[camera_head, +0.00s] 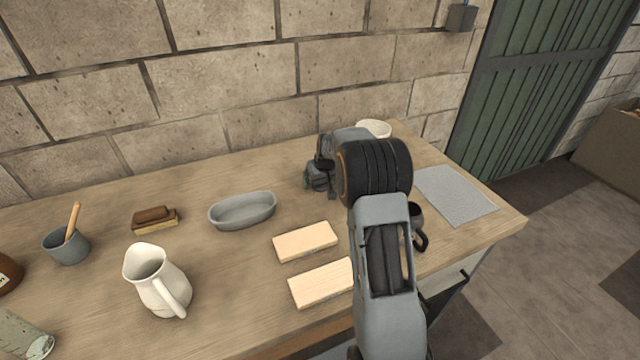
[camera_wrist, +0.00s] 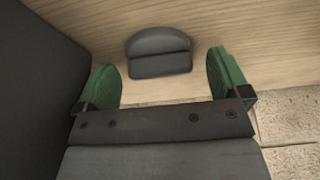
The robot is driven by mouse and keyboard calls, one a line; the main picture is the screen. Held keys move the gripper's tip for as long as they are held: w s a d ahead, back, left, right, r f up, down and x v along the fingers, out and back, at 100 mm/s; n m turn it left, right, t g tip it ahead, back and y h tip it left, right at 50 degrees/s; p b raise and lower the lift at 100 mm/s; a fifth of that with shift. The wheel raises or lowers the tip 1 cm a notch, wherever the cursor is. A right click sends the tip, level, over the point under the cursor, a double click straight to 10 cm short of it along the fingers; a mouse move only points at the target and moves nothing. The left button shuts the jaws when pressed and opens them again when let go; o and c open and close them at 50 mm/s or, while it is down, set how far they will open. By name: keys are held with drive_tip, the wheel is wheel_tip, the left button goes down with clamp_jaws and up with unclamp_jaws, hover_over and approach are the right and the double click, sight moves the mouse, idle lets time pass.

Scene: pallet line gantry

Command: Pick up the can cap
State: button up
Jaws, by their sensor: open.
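In the wrist view, a small dark grey piece with a rounded upper edge (camera_wrist: 158,52), which looks like the can cap, rests on the wooden table. My gripper (camera_wrist: 166,82) is open, with its two green fingertips apart, one at each side of the picture. The dark piece lies in the gap between them, a little beyond the fingertips, and seems untouched. In the head view, my gripper (camera_head: 314,180) is low over the back of the table, mostly hidden by my wrist. I cannot make out the cap there.
Two pale wooden blocks (camera_head: 305,242) lie in front of my gripper. A grey oval dish (camera_head: 243,211) and white pitcher (camera_head: 157,281) stand left. A white bowl (camera_head: 374,128), grey mat (camera_head: 455,195) and dark mug (camera_head: 417,222) are right. The stone wall (camera_head: 230,80) is close behind.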

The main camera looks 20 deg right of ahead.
drive_tip(key=c, duration=1)
